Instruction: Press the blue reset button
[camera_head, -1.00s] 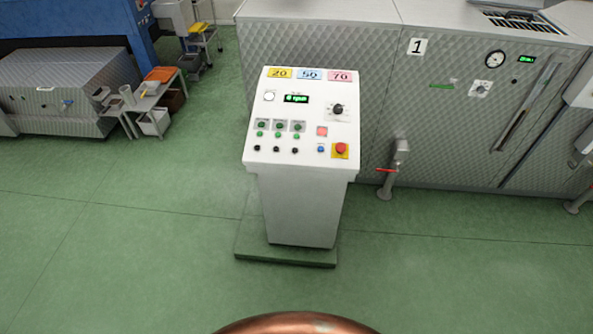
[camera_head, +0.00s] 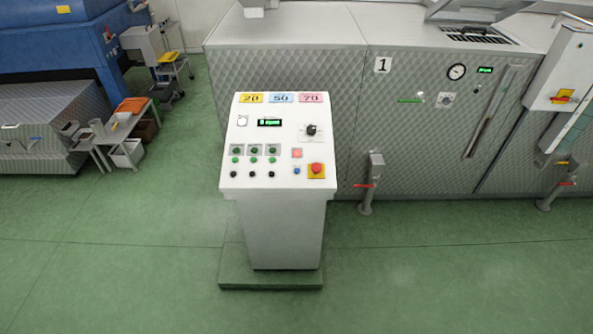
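The blue reset button (camera_head: 297,171) is a small round button at the lower right of the sloped top of a white control console (camera_head: 279,230). It sits just left of a red emergency stop (camera_head: 316,169) on a yellow plate and below a square red button (camera_head: 297,153). Rows of green and black buttons lie to its left. A green-lit display (camera_head: 269,122) and a black knob (camera_head: 311,130) are higher on the panel. Neither of my grippers shows in the head view.
The console stands on a low green plinth (camera_head: 270,280). Behind it is a long quilted-metal machine (camera_head: 285,75) marked 1, with a floor pipe and red-handled valve (camera_head: 371,185). A grey side table (camera_head: 120,130) stands at left. The green floor in front is clear.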

